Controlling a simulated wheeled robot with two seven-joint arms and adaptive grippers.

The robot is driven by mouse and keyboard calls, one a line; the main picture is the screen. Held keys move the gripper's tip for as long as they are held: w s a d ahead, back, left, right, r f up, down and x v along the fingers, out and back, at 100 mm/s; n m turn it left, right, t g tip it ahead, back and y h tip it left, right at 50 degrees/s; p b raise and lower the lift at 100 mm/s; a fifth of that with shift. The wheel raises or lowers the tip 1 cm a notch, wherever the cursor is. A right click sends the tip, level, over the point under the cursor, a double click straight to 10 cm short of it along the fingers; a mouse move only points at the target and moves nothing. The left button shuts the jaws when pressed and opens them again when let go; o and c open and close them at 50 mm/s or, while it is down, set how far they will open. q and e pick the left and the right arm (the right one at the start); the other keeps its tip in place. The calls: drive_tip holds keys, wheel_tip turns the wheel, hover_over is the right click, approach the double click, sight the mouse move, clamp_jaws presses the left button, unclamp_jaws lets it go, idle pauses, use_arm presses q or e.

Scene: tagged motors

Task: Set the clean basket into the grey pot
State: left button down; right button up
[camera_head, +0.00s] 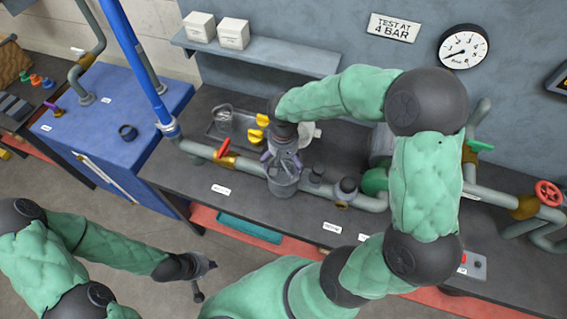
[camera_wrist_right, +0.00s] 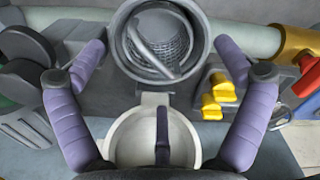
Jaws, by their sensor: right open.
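The grey pot (camera_head: 284,184) stands open on the pipe line at the bench, and also shows at the top of the right wrist view (camera_wrist_right: 120,45). A grey mesh basket (camera_wrist_right: 174,32) is inside it, with a bar across its top. I cannot tell whether it is clean. Another basket-like item with a handle (camera_head: 223,120) stands in the tray. My right gripper (camera_head: 283,157) is above the pot; in the wrist view its fingers (camera_wrist_right: 162,47) are apart, one each side, with nothing visibly gripped. My left gripper (camera_head: 206,277) is low, away from the bench, its fingers apart.
The dark tray (camera_head: 211,134) lies behind the pipe, near yellow valve handles (camera_head: 257,128). A pale round part (camera_wrist_right: 118,145) lies behind the pot. A red-handled valve (camera_head: 222,151) is left of the pot. A blue cabinet (camera_head: 95,127) stands at left; the bench front is mostly clear.

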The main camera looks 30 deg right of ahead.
use_arm(q)
drive_tip(key=shift+r+p, duration=0.75)
drive_tip(key=shift+r, duration=0.15)
use_arm(e)
wheel_tip(320, 180, up, 10)
drive_tip(key=shift+f, duration=0.15)
